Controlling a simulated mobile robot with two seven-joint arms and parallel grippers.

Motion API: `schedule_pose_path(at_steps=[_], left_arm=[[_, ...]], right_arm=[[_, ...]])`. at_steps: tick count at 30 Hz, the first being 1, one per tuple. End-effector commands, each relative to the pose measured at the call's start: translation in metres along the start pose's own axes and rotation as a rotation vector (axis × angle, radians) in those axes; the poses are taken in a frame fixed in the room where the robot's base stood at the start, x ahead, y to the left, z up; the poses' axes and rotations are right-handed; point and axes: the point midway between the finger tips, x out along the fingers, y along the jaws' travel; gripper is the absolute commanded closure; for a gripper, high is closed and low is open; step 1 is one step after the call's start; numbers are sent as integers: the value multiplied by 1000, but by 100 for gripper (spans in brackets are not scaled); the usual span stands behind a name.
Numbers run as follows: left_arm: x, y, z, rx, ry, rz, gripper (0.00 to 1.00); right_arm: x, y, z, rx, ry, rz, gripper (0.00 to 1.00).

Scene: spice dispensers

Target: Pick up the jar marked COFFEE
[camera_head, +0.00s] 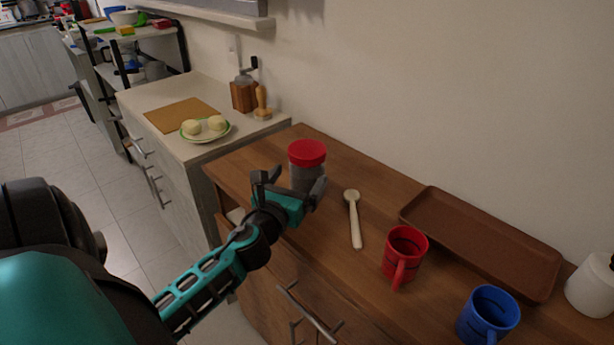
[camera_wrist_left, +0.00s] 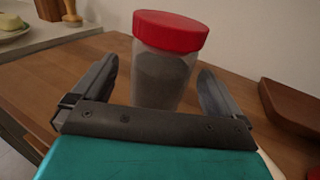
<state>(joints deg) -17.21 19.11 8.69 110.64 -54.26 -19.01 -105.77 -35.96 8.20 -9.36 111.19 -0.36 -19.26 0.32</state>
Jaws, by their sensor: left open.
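A clear jar with a red lid and dark grey-brown contents (camera_head: 307,158) stands upright on the wooden cabinet top, near its left end. No COFFEE marking can be read on the side I see. The jar also shows in the left wrist view (camera_wrist_left: 166,62). My left gripper (camera_head: 290,184) is open in front of the jar. In the left wrist view the two fingers (camera_wrist_left: 158,88) point at the jar, one to each side, with the jar between or just beyond the fingertips; I cannot tell exactly how deep. My right gripper does not show.
A wooden spoon (camera_head: 354,218) lies right of the jar. A red mug (camera_head: 404,254), a blue mug (camera_head: 487,316), a brown tray (camera_head: 480,240) and a white container (camera_head: 592,286) are further right. A plate (camera_head: 205,131) with pale round food stands on the left counter. The wall is behind.

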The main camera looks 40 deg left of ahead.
Motion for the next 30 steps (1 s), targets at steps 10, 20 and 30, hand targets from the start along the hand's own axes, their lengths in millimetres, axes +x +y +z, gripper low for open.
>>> schedule_pose_path(at_steps=[10,20,30], left_arm=[[44,-4,-2,0,0,-1,0],[47,-4,-3,0,1,-1,3],[47,-4,-3,0,1,-1,35]], right_arm=[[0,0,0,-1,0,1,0],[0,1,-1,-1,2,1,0],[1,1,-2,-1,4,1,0]])
